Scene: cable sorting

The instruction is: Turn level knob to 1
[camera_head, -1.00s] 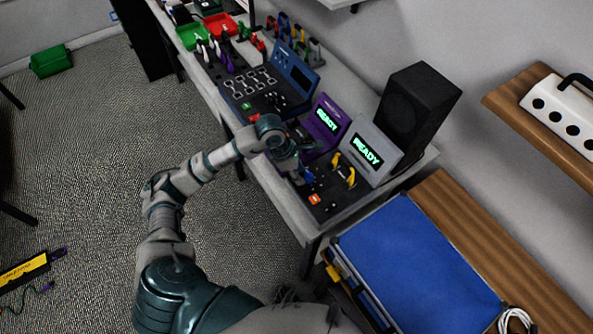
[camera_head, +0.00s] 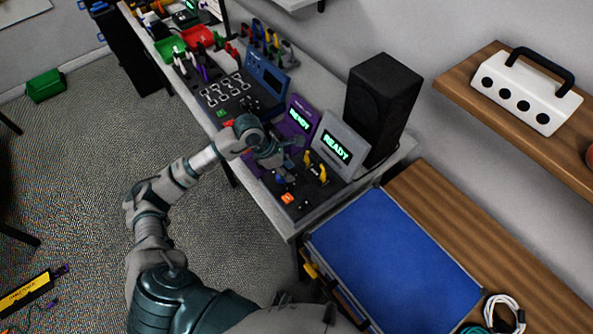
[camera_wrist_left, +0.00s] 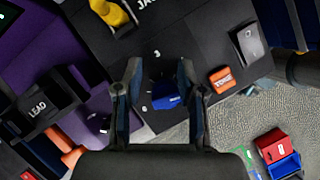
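The blue knob (camera_wrist_left: 166,96) sits on a black panel in the left wrist view, with a white "3" printed beyond it. It also shows small in the head view (camera_head: 281,179). My left gripper (camera_wrist_left: 159,72) is open, with one finger on each side of the knob in the picture and gaps visible. I cannot tell whether the fingers reach down to its height. In the head view my left gripper (camera_head: 283,157) is over the black panel (camera_head: 304,203), in front of the grey unit (camera_head: 344,139) whose screen reads READY. My right gripper is not in view.
An orange switch (camera_head: 288,198) and yellow connectors (camera_head: 316,168) sit on the same panel. A purple READY unit (camera_head: 298,122) stands beside it. A black speaker (camera_head: 382,106) stands behind. A blue-topped case (camera_head: 393,262) lies nearer, to the right.

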